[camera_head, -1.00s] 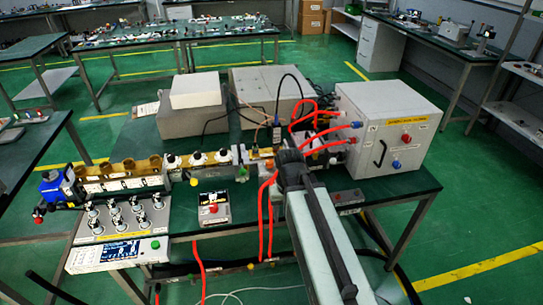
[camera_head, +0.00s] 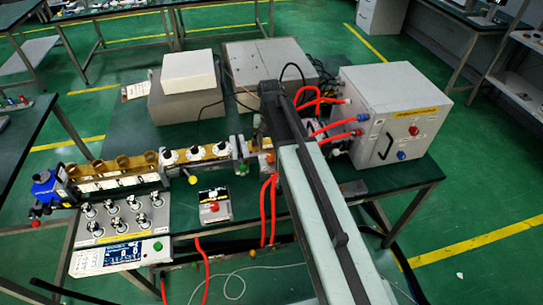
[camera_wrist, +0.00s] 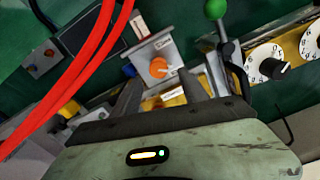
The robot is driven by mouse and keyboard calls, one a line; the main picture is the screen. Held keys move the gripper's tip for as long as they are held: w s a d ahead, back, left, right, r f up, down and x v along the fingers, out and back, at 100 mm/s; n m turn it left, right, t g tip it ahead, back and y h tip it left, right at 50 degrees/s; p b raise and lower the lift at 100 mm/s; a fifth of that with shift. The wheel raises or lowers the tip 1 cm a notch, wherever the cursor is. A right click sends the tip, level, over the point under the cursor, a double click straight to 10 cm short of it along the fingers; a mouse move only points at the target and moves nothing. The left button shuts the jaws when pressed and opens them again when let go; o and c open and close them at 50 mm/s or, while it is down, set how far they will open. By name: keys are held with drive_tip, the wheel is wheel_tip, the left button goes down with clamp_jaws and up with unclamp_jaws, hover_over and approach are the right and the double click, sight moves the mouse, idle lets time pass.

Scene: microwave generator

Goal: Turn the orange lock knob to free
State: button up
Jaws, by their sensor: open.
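The orange lock knob (camera_wrist: 159,67) shows in the wrist view on the face of a small grey box (camera_wrist: 155,52). The knob is round with a pale mark on its right side. My gripper (camera_wrist: 160,78) is open, with its two dark fingers apart at the lower left and lower right of the knob. Nothing is between the fingers that I can see being held. I cannot tell whether a finger touches the box. In the head view my arm reaches over the bench and covers the gripper, and I cannot make out the knob clearly there.
Red cables (camera_wrist: 75,75) hang close on the left in the wrist view. A green-ball lever (camera_wrist: 216,10) and white dials (camera_wrist: 268,62) stand to the right. In the head view, a large grey cabinet (camera_head: 390,112) stands right of my arm.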

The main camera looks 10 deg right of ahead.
sight(270, 155)
wheel_tip(270, 155, down, 6)
drive_tip(key=b, duration=0.4)
drive_tip(key=shift+r+b, duration=0.1)
drive_tip(key=shift+b, duration=0.25)
drive_tip(key=shift+s+r, duration=0.1)
clamp_jaws()
drive_tip(key=shift+n, duration=0.3)
drive_tip(key=n, duration=0.5)
drive_tip(key=shift+n, duration=0.3)
drive_tip(key=n, duration=0.5)
drive_tip(key=shift+n, duration=0.3)
